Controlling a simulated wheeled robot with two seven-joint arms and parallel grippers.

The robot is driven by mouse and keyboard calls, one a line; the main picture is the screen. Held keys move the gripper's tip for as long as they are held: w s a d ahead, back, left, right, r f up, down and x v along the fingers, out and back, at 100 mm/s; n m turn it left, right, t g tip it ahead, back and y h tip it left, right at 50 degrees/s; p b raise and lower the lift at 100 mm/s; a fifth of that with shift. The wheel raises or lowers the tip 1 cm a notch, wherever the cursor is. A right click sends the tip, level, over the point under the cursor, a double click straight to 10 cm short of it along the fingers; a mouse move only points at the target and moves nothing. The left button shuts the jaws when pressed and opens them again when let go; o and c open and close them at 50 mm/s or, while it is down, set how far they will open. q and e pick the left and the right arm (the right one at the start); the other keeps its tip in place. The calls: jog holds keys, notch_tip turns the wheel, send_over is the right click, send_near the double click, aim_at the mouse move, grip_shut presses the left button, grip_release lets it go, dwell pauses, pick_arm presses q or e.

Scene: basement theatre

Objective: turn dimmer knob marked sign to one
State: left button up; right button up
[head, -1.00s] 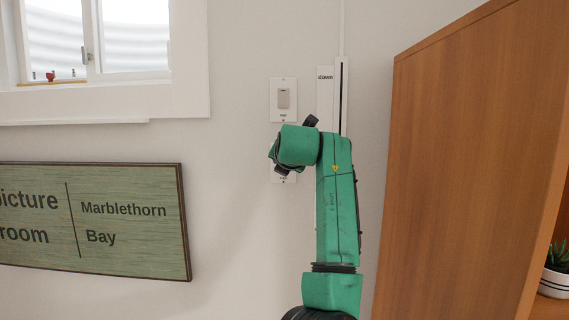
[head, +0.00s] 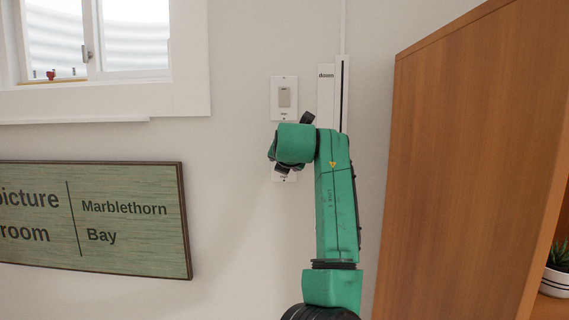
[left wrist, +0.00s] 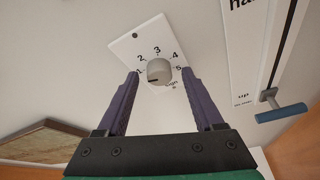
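The dimmer knob (left wrist: 159,70) is a grey round knob on a white wall plate (left wrist: 128,48) marked 1 to 5, with "sign" printed beside it. A dark mark shows on the knob's lower left side, roughly below the 1. My left gripper (left wrist: 159,73) is open, its two purple fingers on either side of the knob with gaps to it; whether the tips reach past its face I cannot tell. In the head view my green left arm covers the knob, and only the plate's bottom edge (head: 284,177) shows. My right gripper is not in view.
A switch plate (head: 285,97) is just above the dial plate. To its right is a slotted panel (head: 326,95) marked "down", with a blue-handled lever (left wrist: 282,112) in the wrist view. A framed sign (head: 95,220) hangs left; a wooden cabinet (head: 465,170) stands right.

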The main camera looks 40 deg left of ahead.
pick_arm(q)
jog(key=b+v, duration=0.6)
jog(key=v, duration=0.8)
jog(key=shift+s+d, duration=0.2)
jog(key=shift+s, duration=0.05)
jog(key=shift+w+a, duration=0.1)
jog(key=shift+r, duration=0.1)
